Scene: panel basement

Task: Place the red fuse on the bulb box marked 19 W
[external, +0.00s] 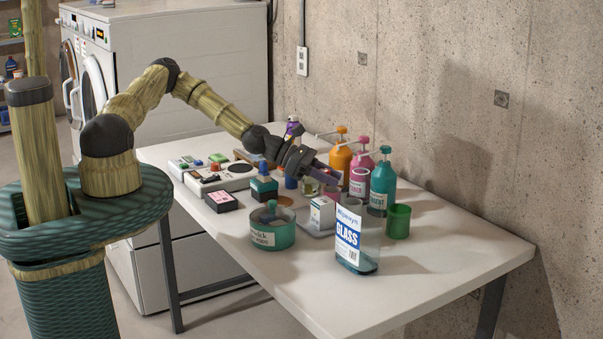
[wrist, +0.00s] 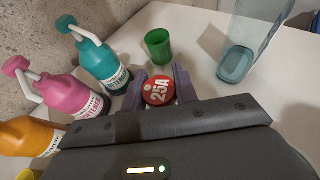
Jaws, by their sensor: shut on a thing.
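My gripper (wrist: 159,88) is shut on a round red fuse (wrist: 158,92) with "25A" on its top, seen between the two fingers in the wrist view. In the external view, my gripper (external: 330,174) is over the table near the pump bottles; the fuse is hard to make out there. A small white box (external: 322,213) stands on a grey base below and left of the gripper. A flat dark box with a pink top (external: 222,201) lies at the table's left. I cannot read a 19 W marking on any box.
Orange (external: 341,158), pink (external: 360,174) and teal (external: 382,188) pump bottles stand by the wall, beside a green cup (external: 398,221). A clear glass-cleaner bottle (external: 358,245) and a teal tin (external: 272,230) stand in front. The table's right end is clear.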

